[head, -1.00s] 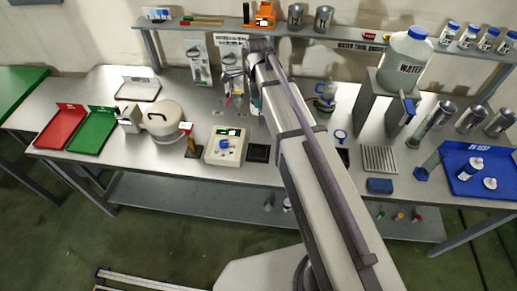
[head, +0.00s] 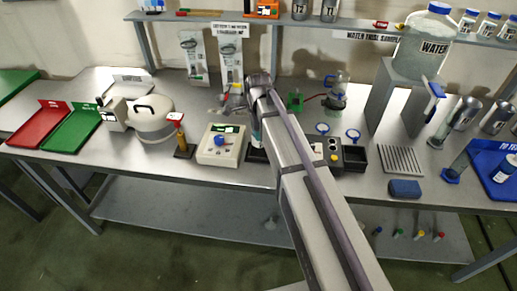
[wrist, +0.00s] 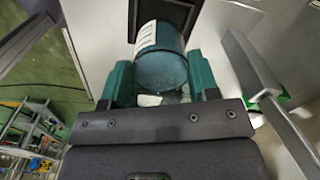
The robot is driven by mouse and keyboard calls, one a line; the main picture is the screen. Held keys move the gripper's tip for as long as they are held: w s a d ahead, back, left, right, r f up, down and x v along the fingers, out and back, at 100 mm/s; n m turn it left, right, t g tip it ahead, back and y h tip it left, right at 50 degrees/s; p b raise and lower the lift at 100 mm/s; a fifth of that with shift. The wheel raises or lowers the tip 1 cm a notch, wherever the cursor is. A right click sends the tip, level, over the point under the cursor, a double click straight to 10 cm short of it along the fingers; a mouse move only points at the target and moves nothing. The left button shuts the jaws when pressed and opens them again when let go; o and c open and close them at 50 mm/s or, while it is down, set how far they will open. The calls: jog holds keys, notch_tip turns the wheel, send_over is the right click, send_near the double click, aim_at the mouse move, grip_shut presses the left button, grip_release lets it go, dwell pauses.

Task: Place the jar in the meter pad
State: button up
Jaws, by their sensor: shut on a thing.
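My gripper (wrist: 160,78) has green fingers on both sides of a translucent blue-teal jar (wrist: 162,65) with a white label, and it is shut on it. In the wrist view the jar's far end overlaps a dark square pad (wrist: 181,13); I cannot tell whether they touch. In the head view my gripper (head: 255,128) is just right of the cream meter (head: 220,146), above a black pad (head: 256,156) beside it. My arm hides much of the pad and the jar there.
A pot (head: 153,119), a small brown stand (head: 181,140) and red (head: 38,121) and green (head: 73,130) trays lie left. Right of my arm are a black box (head: 354,158), a grooved rack (head: 400,159) and a blue block (head: 405,188). A glass flask (head: 337,98) stands behind.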

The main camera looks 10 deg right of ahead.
notch_tip(320, 180, down, 5)
jog(key=b, duration=0.4)
jog(key=shift+r, duration=0.3)
jog(key=shift+f, duration=0.15)
jog(key=o, duration=1)
notch_tip(320, 180, up, 13)
jog(key=p, duration=1.3)
jog(key=s+n, duration=1.2)
jog(key=s, duration=0.1)
jog(key=s+n, duration=0.5)
jog(key=s, duration=0.1)
jog(key=shift+s+d+f+n+b, duration=0.2)
jog(key=shift+s+f+n+b, duration=0.1)
jog(key=shift+f+n+b, duration=0.1)
